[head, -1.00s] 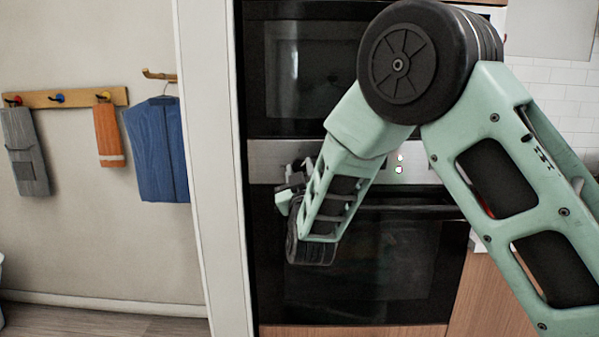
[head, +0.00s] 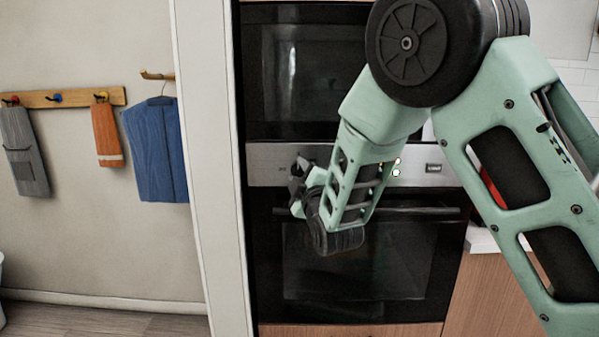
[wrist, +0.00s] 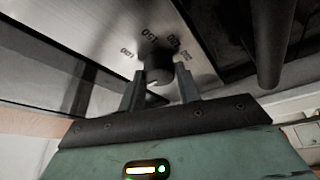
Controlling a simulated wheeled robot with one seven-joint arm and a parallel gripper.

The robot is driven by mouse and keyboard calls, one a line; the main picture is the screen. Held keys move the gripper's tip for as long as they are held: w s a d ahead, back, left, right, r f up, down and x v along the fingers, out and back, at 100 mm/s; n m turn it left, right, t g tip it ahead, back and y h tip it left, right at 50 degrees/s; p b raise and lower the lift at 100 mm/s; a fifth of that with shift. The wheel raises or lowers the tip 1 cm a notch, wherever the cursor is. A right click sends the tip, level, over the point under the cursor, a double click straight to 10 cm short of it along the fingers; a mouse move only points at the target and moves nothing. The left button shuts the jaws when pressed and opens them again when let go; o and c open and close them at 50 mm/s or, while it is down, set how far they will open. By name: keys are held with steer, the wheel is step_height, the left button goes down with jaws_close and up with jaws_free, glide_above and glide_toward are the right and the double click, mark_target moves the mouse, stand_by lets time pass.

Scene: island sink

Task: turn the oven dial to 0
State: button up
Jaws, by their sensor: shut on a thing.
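The oven dial (wrist: 156,66) is a dark round knob on the brushed-metal panel, in the wrist view. Printed numbers curve around it; 150 and 100 can be read, others are blurred. A small pale mark shows on the knob's near side; I cannot tell which number it stands for. My gripper (wrist: 159,86) has a finger on each side of the knob and is shut on it. In the head view, my gripper (head: 302,182) is at the left part of the oven's control panel (head: 400,172), and the dial is hidden behind it.
The oven door handle (head: 430,211) runs across below the panel, and its dark bar (wrist: 270,45) lies close on the right in the wrist view. An upper oven (head: 300,75) is above. A white wall edge (head: 205,150) stands left of the ovens.

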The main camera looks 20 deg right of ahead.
stand_by(0.4)
steer(key=o, duration=1)
steer(key=b+v, duration=1.5)
steer(key=v, duration=0.2)
steer(key=shift+s+b, duration=0.2)
steer(key=shift+b, duration=0.15)
